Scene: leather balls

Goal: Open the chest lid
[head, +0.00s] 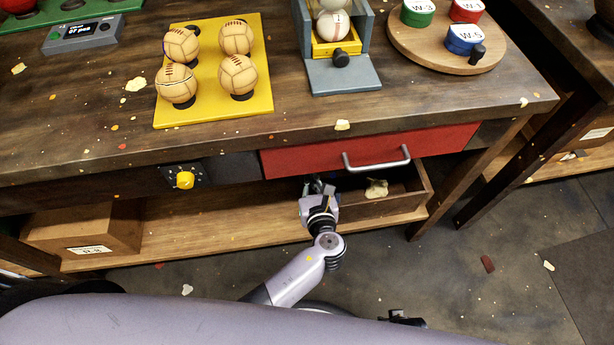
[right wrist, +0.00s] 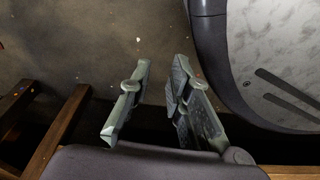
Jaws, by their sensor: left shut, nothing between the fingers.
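A wooden box (head: 95,228) with a white label stands on the lower shelf at the left; I cannot tell whether it is the chest. An open-topped wooden box or drawer (head: 408,204) is under the red drawer front, with a pale crumpled piece (head: 377,188) in it. No lid clearly shows on either. My left gripper (head: 317,184) is shut and empty, below the red front and at the left end of the open box; its fingertips are partly in shadow. My right gripper (right wrist: 160,85) is open and empty over the floor in the right wrist view.
The red drawer front (head: 370,151) has a metal handle (head: 376,163). The worktop (head: 300,110) above carries a yellow ball tray (head: 212,112), a grey-blue stand (head: 345,80) and a round board (head: 450,62). Floor on the right is mostly clear.

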